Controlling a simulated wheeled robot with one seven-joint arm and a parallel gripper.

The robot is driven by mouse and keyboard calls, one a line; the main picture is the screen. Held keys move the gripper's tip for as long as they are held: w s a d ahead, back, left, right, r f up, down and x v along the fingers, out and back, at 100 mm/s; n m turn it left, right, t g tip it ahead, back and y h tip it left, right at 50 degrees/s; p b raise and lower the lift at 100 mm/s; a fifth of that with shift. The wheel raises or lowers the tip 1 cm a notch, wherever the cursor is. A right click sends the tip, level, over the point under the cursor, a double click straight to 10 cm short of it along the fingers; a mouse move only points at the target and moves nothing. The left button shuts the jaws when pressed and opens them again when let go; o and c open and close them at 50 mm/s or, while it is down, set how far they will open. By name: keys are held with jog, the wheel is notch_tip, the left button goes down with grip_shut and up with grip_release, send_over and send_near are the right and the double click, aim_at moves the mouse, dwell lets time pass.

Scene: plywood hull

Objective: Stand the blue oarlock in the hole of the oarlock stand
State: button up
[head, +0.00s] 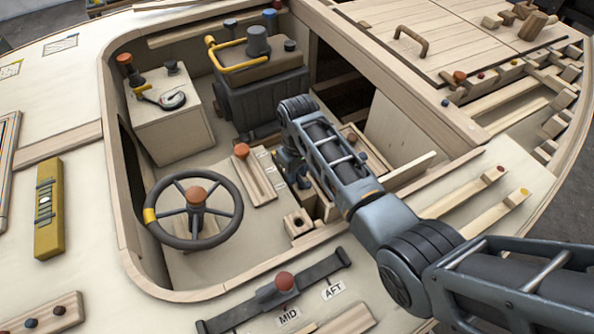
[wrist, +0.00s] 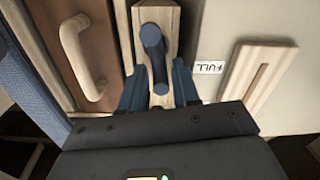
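The blue oarlock (wrist: 153,50) is in the wrist view, a dark blue piece with a rounded end, in front of a pale wooden block (wrist: 172,14). My gripper (wrist: 159,82) has its fingers on either side of the oarlock, with pale wood showing in the gaps. It looks open and not closed on the oarlock. In the head view my gripper (head: 294,174) is low in the cockpit, partly hidden by my arm. A small wooden block with a dark hole, seemingly the oarlock stand (head: 298,222), is just nearer the camera. The oarlock is not clear there.
A steering wheel (head: 194,211) and a red-knobbed lever slot (head: 254,175) are left of my gripper. A dark console (head: 262,95) stands behind. The cockpit's wooden rim (head: 385,75) is close on the right. A wooden handle (wrist: 82,55) shows in the wrist view.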

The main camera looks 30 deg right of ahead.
jog(key=shift+o, duration=1.3)
notch_tip(320, 180, up, 8)
jog(key=shift+f+p, duration=0.1)
jog(key=shift+p, duration=0.3)
